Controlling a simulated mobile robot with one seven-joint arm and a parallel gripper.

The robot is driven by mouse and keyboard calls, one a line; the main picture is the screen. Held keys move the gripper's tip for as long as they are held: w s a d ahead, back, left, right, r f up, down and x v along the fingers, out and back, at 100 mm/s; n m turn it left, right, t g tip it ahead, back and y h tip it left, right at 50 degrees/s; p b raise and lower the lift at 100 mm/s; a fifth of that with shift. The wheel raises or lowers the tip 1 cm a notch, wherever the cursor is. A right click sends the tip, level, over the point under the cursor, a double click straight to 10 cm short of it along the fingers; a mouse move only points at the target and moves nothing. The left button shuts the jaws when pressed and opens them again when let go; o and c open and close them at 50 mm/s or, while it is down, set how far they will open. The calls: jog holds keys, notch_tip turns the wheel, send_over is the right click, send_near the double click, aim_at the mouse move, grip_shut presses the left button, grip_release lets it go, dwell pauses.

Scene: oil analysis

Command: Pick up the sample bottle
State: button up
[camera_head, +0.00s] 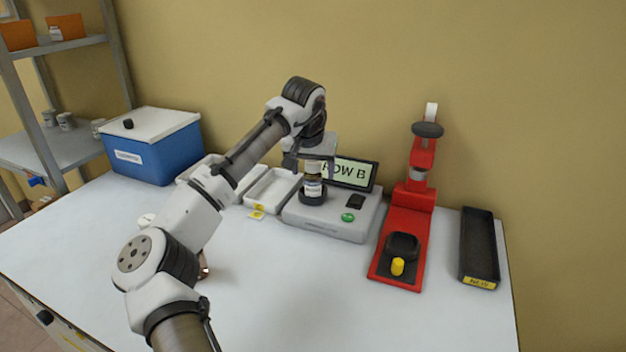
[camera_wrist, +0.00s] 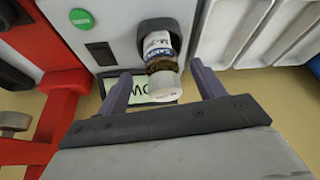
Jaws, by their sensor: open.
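The sample bottle (camera_head: 313,188), with a white and blue label, stands upright in a black round holder on the grey device (camera_head: 365,225). In the wrist view the bottle (camera_wrist: 160,62) shows its pale cap and label, with its lower end inside the holder (camera_wrist: 158,30). My gripper (camera_head: 311,168) points down over the bottle's top. In the wrist view my gripper (camera_wrist: 161,72) is open, with one finger on each side of the bottle and gaps between. The gripper partly hides the bottle's top in the head view.
A red press-like stand (camera_head: 413,200) and a black tray (camera_head: 478,245) are at the right. White trays (camera_head: 270,190) and a blue box (camera_head: 155,150) are at the left. The front table (camera_head: 300,300) is clear.

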aim_at(313, 176)
jog(key=p+x, duration=0.1)
jog(key=x, duration=0.3)
jog(key=shift+w+a, duration=0.1)
jog(key=shift+w, duration=0.1)
jog(key=shift+c, duration=0.5)
jog(key=c, duration=1.1)
jog(key=shift+r, duration=0.1)
